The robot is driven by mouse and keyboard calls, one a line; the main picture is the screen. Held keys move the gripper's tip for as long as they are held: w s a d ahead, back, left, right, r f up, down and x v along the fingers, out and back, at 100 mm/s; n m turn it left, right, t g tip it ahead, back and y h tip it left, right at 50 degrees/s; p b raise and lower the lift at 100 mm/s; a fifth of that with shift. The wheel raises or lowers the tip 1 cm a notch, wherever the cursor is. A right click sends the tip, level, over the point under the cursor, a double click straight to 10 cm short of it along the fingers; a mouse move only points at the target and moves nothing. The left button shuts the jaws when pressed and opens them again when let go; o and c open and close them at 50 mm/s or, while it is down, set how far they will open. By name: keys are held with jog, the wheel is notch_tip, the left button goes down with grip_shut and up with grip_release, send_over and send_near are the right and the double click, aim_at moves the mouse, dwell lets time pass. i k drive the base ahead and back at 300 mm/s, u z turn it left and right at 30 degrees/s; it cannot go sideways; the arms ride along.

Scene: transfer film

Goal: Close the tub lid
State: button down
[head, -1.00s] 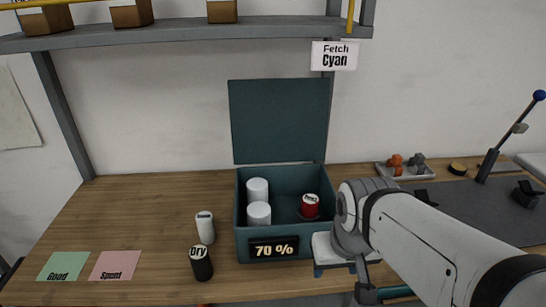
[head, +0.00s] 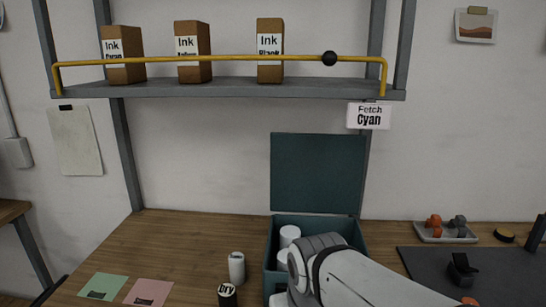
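The teal tub (head: 269,262) stands on the wooden bench at the bottom of the head view. Its lid (head: 318,172) stands upright and open at the back of the tub, near the wall. White cylinders (head: 289,236) show inside the tub; my arm covers much of its inside and front. My arm reaches in from the lower right, and its wrist is in front of the tub. Only a pale bit of my gripper (head: 279,299) shows at the bottom edge. Its fingers are out of sight, so I cannot tell whether it is open or shut.
A white bottle (head: 237,268) and a black "Dry" can (head: 228,295) stand left of the tub. Green (head: 104,286) and pink (head: 149,292) cards lie farther left. A shelf (head: 230,90) with ink boxes and a yellow rail (head: 220,59) hangs above. A dark mat (head: 425,270) lies right.

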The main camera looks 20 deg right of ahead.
aim_at(316, 173)
jog(key=u, duration=0.1)
jog(key=k, duration=1.7)
jog(key=z, duration=0.85)
jog(key=i, duration=1.65)
jog(key=z, duration=0.05)
